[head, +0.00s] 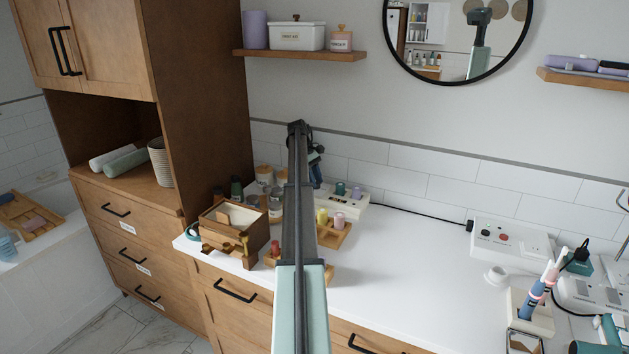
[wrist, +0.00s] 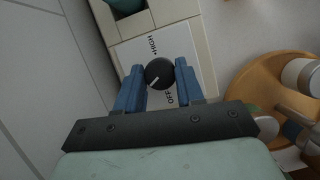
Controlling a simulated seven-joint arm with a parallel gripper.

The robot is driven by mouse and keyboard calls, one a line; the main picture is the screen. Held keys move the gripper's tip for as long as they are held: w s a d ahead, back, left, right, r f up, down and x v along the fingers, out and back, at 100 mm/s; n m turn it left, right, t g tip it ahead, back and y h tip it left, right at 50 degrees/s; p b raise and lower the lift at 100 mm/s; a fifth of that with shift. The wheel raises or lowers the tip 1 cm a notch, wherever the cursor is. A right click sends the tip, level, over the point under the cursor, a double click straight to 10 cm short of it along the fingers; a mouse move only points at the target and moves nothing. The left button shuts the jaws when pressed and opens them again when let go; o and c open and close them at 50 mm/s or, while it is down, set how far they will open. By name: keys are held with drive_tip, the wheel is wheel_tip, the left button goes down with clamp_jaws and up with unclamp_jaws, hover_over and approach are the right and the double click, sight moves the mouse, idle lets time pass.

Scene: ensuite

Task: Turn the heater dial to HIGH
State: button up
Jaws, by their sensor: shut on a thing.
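The heater is a cream box (head: 352,211) at the back of the counter, partly behind my arm. In the wrist view, its light panel (wrist: 188,42) carries a round black dial (wrist: 158,73). The dial's white mark points to the lower left, at neither printed word. The HIGH label (wrist: 152,45) is above the dial and the OFF label (wrist: 168,96) is below it. My gripper (wrist: 159,68) has its blue fingers on both sides of the dial, shut on it. In the head view, my gripper (head: 316,168) is mostly behind my arm, and the dial is hidden.
A wooden holder (head: 332,238) with pastel cups stands right beside the heater. A wooden box (head: 232,230) and several jars (head: 266,176) are to the left. The tiled wall is close behind. The counter's middle (head: 410,265) is clear; a socket box (head: 508,240) is farther right.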

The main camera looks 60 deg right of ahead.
drive_tip(key=shift+d+m+t+y, duration=0.1)
drive_tip(key=shift+m+t+y, duration=0.35)
drive_tip(key=shift+m, duration=1.25)
drive_tip(key=shift+y, duration=0.25)
drive_tip(key=o, duration=1)
drive_tip(key=shift+o, duration=0.2)
drive_tip(key=shift+g, duration=0.25)
